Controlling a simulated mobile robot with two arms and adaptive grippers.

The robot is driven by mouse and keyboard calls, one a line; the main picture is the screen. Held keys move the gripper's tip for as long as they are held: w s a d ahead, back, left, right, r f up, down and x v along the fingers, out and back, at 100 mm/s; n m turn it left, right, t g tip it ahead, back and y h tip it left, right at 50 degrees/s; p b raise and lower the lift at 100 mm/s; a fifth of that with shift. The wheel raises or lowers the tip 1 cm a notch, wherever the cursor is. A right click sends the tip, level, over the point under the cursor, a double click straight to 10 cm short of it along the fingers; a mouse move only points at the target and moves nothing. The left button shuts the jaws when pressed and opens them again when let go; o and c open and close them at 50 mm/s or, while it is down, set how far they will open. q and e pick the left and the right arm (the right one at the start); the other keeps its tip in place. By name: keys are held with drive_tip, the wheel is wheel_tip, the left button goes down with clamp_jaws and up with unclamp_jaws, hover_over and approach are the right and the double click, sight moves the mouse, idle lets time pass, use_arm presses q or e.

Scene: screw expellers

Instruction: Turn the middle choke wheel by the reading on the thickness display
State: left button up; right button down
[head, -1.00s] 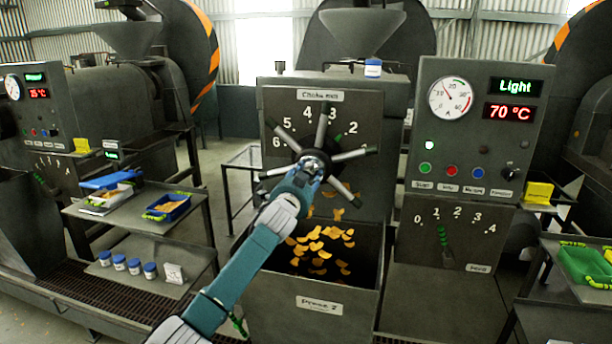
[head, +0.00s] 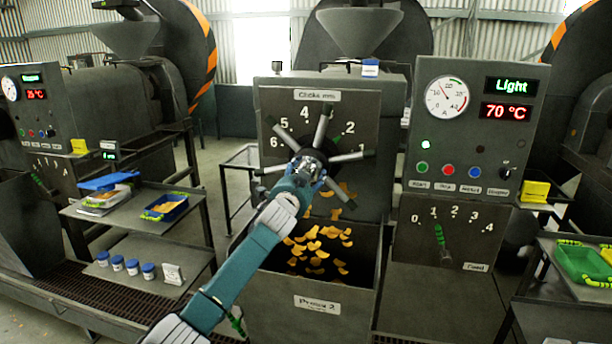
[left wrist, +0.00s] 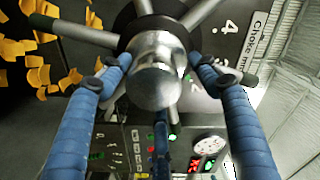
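The middle choke wheel (head: 337,161) has grey spokes around a shiny hub, in front of a plate labelled "Choke mm". One spoke points up and covers the 3 on the scale. My left gripper (head: 308,168) is at the hub. In the left wrist view, the blue fingers of my left gripper (left wrist: 162,68) close around the round hub knob (left wrist: 157,82) from both sides. A green display (head: 511,86) on the panel to the right reads "Light"; a red one (head: 507,112) below it reads 70 °C. My right gripper is out of view.
Orange flakes (head: 318,250) lie in the bin (head: 318,303) below the wheel. A feed lever (head: 441,240) and several buttons are on the right. Tray tables stand at left (head: 148,205) and right. A small green display (head: 109,155) at left is too small to read.

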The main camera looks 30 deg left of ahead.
use_arm(q)
drive_tip(key=shift+f, duration=0.1)
drive_tip(key=shift+s+f, duration=0.1)
drive_tip(key=shift+s, duration=0.4)
drive_tip(key=v, duration=1.1)
drive_tip(key=shift+r, duration=0.2)
drive_tip(key=shift+d, duration=0.15)
